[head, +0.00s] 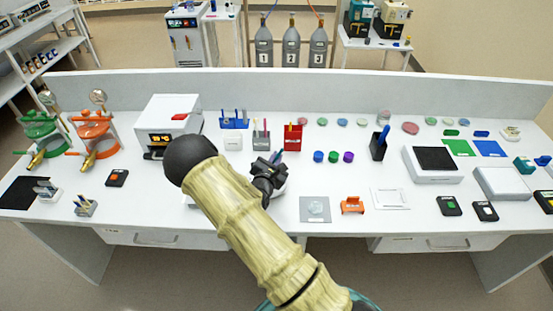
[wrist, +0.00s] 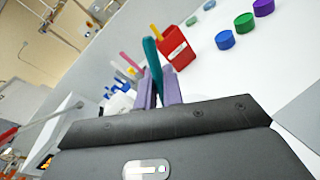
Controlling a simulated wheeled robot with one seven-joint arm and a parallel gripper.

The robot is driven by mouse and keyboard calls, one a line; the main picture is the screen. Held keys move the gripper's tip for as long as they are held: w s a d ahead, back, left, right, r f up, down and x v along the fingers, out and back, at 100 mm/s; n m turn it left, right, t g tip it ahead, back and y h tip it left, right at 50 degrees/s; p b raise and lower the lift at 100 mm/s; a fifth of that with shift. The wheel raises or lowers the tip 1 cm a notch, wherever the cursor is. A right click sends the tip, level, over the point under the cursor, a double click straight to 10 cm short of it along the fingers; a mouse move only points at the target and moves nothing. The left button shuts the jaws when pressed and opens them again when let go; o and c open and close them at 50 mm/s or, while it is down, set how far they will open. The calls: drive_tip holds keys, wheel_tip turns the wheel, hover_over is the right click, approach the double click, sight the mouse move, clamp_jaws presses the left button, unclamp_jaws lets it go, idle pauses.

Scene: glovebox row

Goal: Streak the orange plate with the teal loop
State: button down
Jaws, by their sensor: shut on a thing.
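My gripper (head: 268,172) is above the front middle of the bench, partly hidden by my arm. In the wrist view its purple fingers (wrist: 159,92) are shut on the teal loop (wrist: 153,58), a thin teal handle pointing up and away from the jaws. The lower end of the loop is hidden between the fingers. Several small round plates lie along the back of the bench, one of them reddish (head: 410,128). I cannot tell which is the orange plate. A pale round dish (head: 315,207) lies on a grey square right of my gripper.
A red holder (head: 293,138) with a yellow stick stands behind my gripper; it also shows in the wrist view (wrist: 178,50). Blue, green and purple caps (head: 333,157) are to its right. An orange stand (head: 352,205) and a white frame (head: 390,198) lie near the front edge.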

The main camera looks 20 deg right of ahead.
drive_tip(key=shift+w+a, duration=0.15)
drive_tip(key=shift+a, duration=0.25)
drive_tip(key=shift+w+d, duration=0.15)
drive_tip(key=shift+w, duration=0.2)
idle(0.6)
drive_tip(key=shift+s+d+b, duration=0.15)
drive_tip(key=shift+s+d, duration=0.1)
drive_tip(key=shift+d, duration=0.55)
drive_tip(key=shift+s+d+b, duration=0.15)
drive_tip(key=shift+s+d, duration=0.05)
drive_tip(key=shift+d, duration=0.55)
idle(1.6)
wheel_tip(320, 180, up, 6)
drive_tip(key=p, duration=0.4)
idle(0.6)
idle(0.7)
